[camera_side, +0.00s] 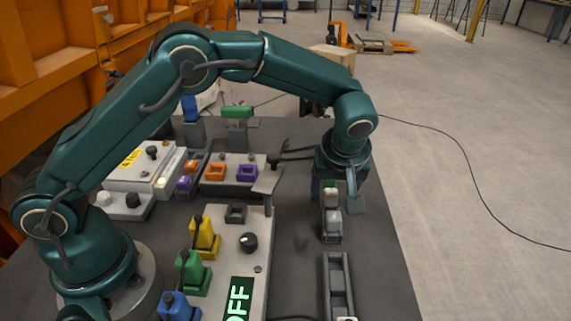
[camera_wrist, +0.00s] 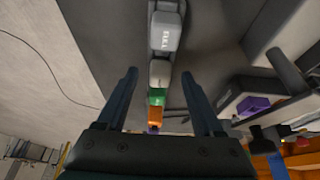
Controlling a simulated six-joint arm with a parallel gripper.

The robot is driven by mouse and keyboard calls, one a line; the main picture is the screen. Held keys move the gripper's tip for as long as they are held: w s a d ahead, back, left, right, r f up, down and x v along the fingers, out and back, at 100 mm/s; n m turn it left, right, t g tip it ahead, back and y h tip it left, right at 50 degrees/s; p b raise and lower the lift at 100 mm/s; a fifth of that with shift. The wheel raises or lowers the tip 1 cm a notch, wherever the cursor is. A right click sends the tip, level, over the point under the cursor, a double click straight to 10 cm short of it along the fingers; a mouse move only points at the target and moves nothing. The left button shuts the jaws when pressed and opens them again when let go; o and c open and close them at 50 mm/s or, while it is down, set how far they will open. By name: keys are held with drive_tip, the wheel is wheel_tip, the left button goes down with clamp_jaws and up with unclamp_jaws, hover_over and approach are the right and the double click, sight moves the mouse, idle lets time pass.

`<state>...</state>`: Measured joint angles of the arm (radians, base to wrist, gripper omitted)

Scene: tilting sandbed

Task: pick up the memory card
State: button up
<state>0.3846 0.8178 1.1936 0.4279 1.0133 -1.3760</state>
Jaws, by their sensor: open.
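My gripper (camera_side: 337,196) is open and points down over a row of small blocks in a dark narrow holder (camera_side: 331,239). In the wrist view its two fingers (camera_wrist: 159,75) stand apart on either side of the row, with nothing clearly held. The row has a whitish block with lettering (camera_wrist: 165,34), a pale grey block (camera_wrist: 160,73), a green block (camera_wrist: 156,97) and an orange block (camera_wrist: 155,115). In the side view a white block (camera_side: 333,222) shows below the gripper. I cannot tell which piece is the memory card.
A second narrow holder (camera_side: 337,275) lies nearer the camera. A grey panel (camera_side: 225,246) with yellow, green and blue connectors and a knob stands to the left. Orange and purple sockets (camera_side: 231,171) sit behind it. The right strip of the dark table is clear.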

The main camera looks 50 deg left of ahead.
drive_tip(key=shift+a+f, duration=0.1)
drive_tip(key=shift+f, duration=0.15)
drive_tip(key=shift+c, duration=0.3)
clamp_jaws()
drive_tip(key=shift+w, duration=0.1)
